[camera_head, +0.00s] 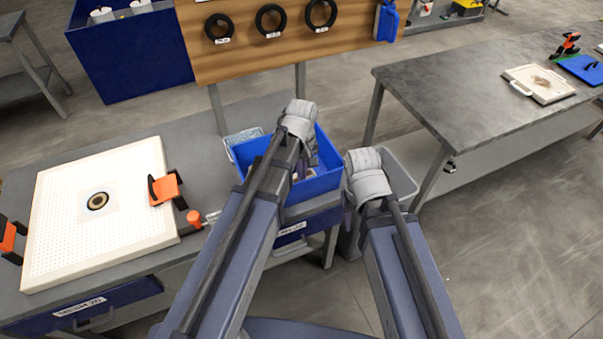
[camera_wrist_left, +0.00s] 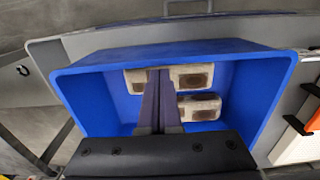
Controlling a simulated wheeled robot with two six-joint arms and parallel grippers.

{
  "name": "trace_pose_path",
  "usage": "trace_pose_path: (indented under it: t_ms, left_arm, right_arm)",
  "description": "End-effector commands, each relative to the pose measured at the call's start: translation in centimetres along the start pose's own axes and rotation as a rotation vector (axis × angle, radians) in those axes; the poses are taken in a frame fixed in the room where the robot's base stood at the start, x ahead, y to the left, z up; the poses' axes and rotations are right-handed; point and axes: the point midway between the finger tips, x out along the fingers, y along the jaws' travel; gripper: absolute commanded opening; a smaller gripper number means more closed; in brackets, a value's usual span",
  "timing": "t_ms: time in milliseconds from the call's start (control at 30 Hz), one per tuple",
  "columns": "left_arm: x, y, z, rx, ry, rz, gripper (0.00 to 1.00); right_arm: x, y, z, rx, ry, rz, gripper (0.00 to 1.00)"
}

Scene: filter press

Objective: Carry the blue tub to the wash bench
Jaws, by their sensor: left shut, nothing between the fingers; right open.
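The blue tub (camera_head: 317,180) sits at the right end of the left workbench, partly hidden by my left arm. In the left wrist view the tub (camera_wrist_left: 100,88) is open-topped and holds several pale blocks with dark faces (camera_wrist_left: 195,76). My left gripper (camera_head: 303,150) is over the tub. Its fingers (camera_wrist_left: 158,100) are shut, empty and pointing into the tub. My right gripper (camera_head: 364,190) is open, just right of the tub; its fingertips are mostly hidden by its wrist. A grey-topped bench (camera_head: 470,95) stands at the right; no label shows that it is the wash bench.
The left workbench (camera_head: 215,165) carries a white perforated plate (camera_head: 60,215) with orange clamps (camera_head: 166,188). A grey bin (camera_head: 400,172) stands beside the tub. Floor between benches is narrow.

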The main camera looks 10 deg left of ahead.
Motion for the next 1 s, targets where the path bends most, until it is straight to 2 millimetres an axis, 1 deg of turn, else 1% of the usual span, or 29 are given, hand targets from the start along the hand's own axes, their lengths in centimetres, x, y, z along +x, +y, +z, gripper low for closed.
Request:
trace_pose_path:
  t_ms: [33, 300, 433, 600, 933, 1000]
  left_arm:
    - [1.4, 0.0, 0.0, 0.0, 0.0, 0.0, 0.0]
    - [5.2, 0.0, 0.0, 0.0, 0.0, 0.0, 0.0]
    - [6.7, 0.0, 0.0, 0.0, 0.0, 0.0, 0.0]
    - [7.4, 0.0, 0.0, 0.0, 0.0, 0.0, 0.0]
    - [7.3, 0.0, 0.0, 0.0, 0.0, 0.0, 0.0]
    - [7.3, 0.0, 0.3, 0.001, 0.0, 0.0, 0.0]
  right_arm:
    - [1.4, -0.1, -0.1, 0.0, 0.0, 0.0, 0.5]
    - [5.2, -0.5, -0.3, 0.0, 0.0, 0.0, 0.5]
    - [6.6, -0.6, -0.4, 0.0, 0.0, 0.0, 0.5]
    - [7.3, -0.7, -0.4, 0.0, 0.0, 0.0, 0.5]
    - [7.2, -0.7, -0.4, 0.0, 0.0, 0.0, 0.5]
    - [7.2, -0.7, -0.4, 0.0, 0.0, 0.0, 0.5]
